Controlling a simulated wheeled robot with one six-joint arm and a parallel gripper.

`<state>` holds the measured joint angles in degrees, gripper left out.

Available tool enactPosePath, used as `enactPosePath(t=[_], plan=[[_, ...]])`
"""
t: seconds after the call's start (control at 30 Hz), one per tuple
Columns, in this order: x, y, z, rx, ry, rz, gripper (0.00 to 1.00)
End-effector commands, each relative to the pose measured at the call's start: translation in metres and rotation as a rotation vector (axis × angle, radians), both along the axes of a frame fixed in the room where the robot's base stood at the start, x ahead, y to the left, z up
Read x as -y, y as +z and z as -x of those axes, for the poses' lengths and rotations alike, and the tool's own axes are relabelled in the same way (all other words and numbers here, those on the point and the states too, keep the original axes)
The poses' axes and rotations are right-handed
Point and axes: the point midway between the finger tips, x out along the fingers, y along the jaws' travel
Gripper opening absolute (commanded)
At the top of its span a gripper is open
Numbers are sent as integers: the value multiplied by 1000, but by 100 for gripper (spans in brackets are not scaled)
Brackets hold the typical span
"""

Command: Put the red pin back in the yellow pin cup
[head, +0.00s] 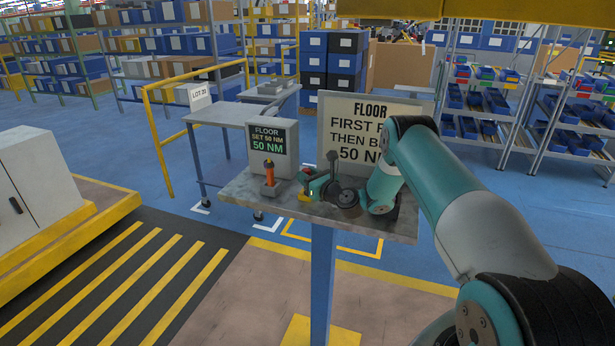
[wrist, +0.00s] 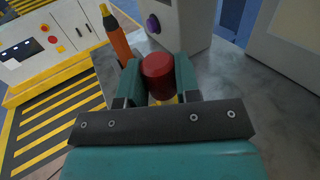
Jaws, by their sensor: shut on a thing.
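The red pin (wrist: 158,68) stands between the two teal fingers of my gripper (wrist: 158,82), which is shut on it. In the head view a small red bit of the pin (head: 306,171) shows at my gripper (head: 314,184), low over the stand top. A little yellow of the pin cup (head: 303,196) shows just below the gripper. In the wrist view, a patch of yellow (wrist: 166,98) shows under the pin between the fingers. The fingers hide the pin's lower end, so I cannot tell whether it is inside the cup.
An orange driver (head: 269,175) stands upright in a holder to the left. Behind it is a display box (head: 272,146) reading 50 NM. A large sign (head: 345,112) stands behind my gripper. The grey stand top (head: 247,190) is small, with its front edge close.

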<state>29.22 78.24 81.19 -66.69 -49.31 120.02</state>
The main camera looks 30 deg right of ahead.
Motion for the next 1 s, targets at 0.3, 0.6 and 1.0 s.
enactPosePath(t=[0.3, 0.6, 1.0], plan=[[-1, -24, 6, -39, -3, -14, 0], [-2, -13, 6, -40, -3, -15, 0], [-2, -7, 6, -40, -2, -14, 0]])
